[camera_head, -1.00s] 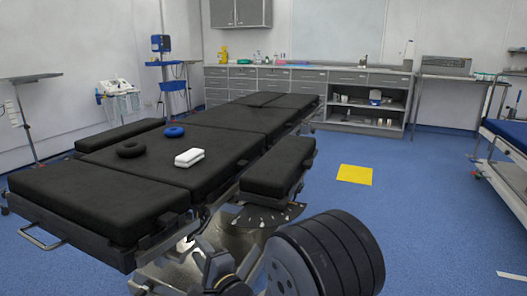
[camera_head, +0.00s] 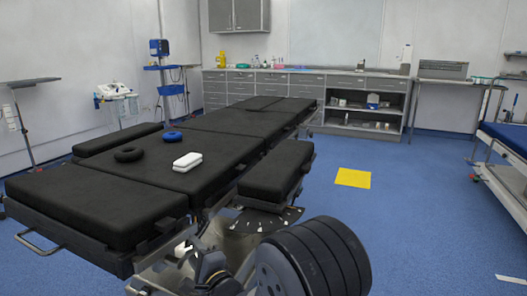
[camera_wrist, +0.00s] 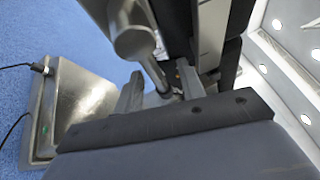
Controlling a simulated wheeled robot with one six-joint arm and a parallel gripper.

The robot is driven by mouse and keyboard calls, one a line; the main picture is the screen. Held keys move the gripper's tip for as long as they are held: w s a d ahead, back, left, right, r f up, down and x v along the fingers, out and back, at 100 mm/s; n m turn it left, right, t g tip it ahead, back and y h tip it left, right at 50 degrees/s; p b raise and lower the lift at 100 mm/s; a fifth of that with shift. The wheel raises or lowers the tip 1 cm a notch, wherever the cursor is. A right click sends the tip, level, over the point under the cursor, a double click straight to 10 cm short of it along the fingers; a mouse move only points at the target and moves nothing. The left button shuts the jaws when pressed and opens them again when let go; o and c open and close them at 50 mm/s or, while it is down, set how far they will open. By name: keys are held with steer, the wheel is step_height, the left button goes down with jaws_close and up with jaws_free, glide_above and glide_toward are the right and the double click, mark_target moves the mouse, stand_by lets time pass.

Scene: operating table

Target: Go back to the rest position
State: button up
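My gripper (camera_wrist: 160,88) shows in the wrist view as two grey fingers that stand apart beyond a dark bar. I see nothing held between them. Metal parts of the operating table's underside appear behind the fingers, and I cannot tell whether they touch. In the head view my arm is low at the front, beside the near right side of the black operating table (camera_head: 95,205). The fingertips cannot be made out clearly there.
On the table lie a black ring (camera_head: 128,154), a blue ring (camera_head: 173,136) and a white block (camera_head: 187,162). The table's metal base (camera_wrist: 75,110) is close in the wrist view. Blue floor with a yellow mat (camera_head: 353,177) is open to the right.

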steer(key=shift+s+d, duration=0.2)
steer(key=p+v, duration=0.2)
steer(key=v, duration=0.8)
steer(key=b+x, duration=0.2)
steer(key=x, duration=0.8)
steer(key=shift+w+a+r+p, duration=0.2)
steer(key=shift+w+a+p, duration=0.05)
steer(key=shift+p, duration=0.15)
steer(key=shift+s+f+m+g+p, duration=0.15)
steer(key=shift+f+m+g+p, duration=0.2)
steer(key=shift+m+p, duration=0.6)
steer(key=shift+f+h+p, duration=0.3)
steer(key=shift+f+p, duration=0.1)
steer(key=shift+p, duration=0.25)
